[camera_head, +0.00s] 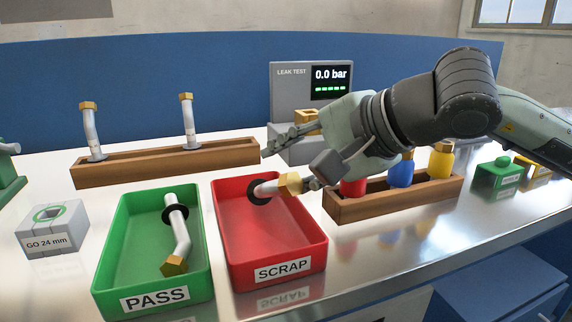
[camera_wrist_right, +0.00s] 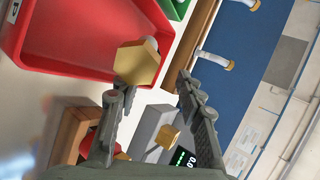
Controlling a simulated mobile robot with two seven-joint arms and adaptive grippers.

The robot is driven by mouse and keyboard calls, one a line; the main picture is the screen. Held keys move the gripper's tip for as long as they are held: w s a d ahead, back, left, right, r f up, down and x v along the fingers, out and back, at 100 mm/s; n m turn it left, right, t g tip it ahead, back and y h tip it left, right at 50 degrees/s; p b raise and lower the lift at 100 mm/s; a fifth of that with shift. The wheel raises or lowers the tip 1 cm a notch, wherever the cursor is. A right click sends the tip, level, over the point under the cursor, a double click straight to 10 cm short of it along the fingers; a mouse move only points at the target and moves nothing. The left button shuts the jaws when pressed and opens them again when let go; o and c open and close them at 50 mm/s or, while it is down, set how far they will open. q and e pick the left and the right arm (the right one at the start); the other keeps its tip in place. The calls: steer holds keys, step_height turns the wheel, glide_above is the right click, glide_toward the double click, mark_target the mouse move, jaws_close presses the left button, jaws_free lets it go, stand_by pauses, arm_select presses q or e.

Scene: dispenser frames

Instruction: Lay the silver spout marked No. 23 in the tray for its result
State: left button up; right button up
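A silver spout (camera_head: 267,188) with a brass hex end and a dark collar lies at the upper right of the red SCRAP tray (camera_head: 318,262). Its hex end is near the tray's right rim. My right gripper (camera_head: 291,167) is just above it, fingers spread. In the wrist view the hex end (camera_wrist_right: 137,63) shows just beyond the open, empty fingers (camera_wrist_right: 150,86). Another silver spout (camera_head: 178,222) with a black collar lies in the green PASS tray (camera_head: 105,262). No spout's number is readable. My left gripper is not in view.
A wooden rack (camera_head: 165,165) behind the trays holds two upright spouts. A grey leak tester (camera_head: 290,85) reads 0.0 bar. A second wooden rack (camera_head: 400,203) with red, blue and yellow bottles stands at right. A GO 24 mm gauge block (camera_head: 52,232) stands left of the trays.

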steer(key=v, duration=1.2)
stand_by(0.4)
